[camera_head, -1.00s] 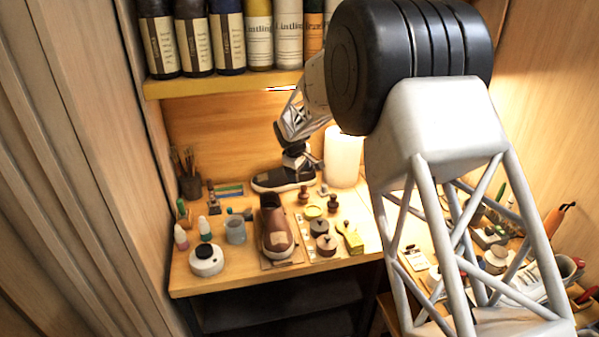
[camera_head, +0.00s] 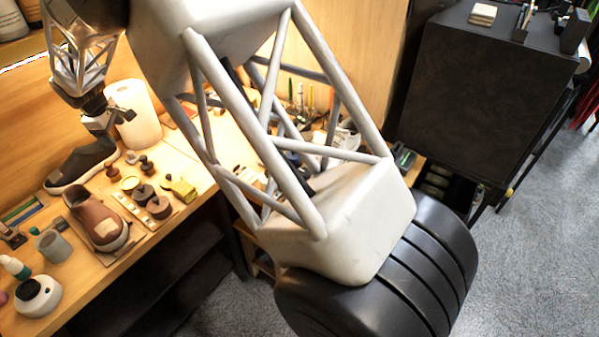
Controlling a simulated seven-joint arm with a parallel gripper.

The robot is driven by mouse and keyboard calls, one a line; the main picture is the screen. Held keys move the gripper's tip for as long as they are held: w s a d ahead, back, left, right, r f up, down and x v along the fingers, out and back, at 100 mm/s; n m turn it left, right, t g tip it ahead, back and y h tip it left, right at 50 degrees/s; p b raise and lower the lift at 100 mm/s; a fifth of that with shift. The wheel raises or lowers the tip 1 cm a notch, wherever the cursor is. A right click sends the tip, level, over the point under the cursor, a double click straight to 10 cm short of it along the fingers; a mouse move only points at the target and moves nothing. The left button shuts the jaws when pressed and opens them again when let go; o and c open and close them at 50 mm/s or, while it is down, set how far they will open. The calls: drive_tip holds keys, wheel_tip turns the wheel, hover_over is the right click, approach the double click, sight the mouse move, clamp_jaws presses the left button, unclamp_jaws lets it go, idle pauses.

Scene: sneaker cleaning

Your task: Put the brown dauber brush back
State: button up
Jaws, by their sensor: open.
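Two small brown knobbed pieces that look like dauber brushes, one (camera_head: 112,173) and another (camera_head: 147,166), stand upright on the workbench (camera_head: 190,217), to the right of and below my gripper. I cannot tell which one the task means. A third small pale-topped piece (camera_head: 132,157) stands near them.
A dark sneaker (camera_head: 80,165), a brown shoe (camera_head: 98,220), round tins (camera_head: 158,207), a yellow block (camera_head: 184,190) and a grey cup (camera_head: 53,245) crowd the bench. A white paper roll (camera_head: 135,115) stands behind. A dark cabinet (camera_head: 475,95) is at right. My arm hides the bench's middle.

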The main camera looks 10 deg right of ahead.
drive_tip(key=s+d+r+m, duration=0.35)
drive_tip(key=d+r, duration=0.25)
drive_tip(key=d, duration=0.7)
drive_tip(key=s+d+r+m, duration=0.2)
drive_tip(key=s+d+r, duration=0.3)
drive_tip(key=d, duration=0.7)
drive_tip(key=s+d+r+m, duration=0.3)
drive_tip(key=s+d+r, duration=0.25)
drive_tip(key=d, duration=0.75)
drive_tip(key=s+d+f+m, duration=0.1)
drive_tip(key=s+d+m, duration=0.1)
drive_tip(key=s+d, duration=0.5)
drive_tip(key=s+d+m, duration=0.3)
drive_tip(key=s+d, duration=0.4)
drive_tip(key=s, duration=0.6)
drive_tip(key=s+d+f+m, duration=0.1)
drive_tip(key=s+d+m, duration=0.2)
drive_tip(key=s+d, duration=0.4)
drive_tip(key=s, duration=0.3)
drive_tip(key=shift+f, duration=0.35)
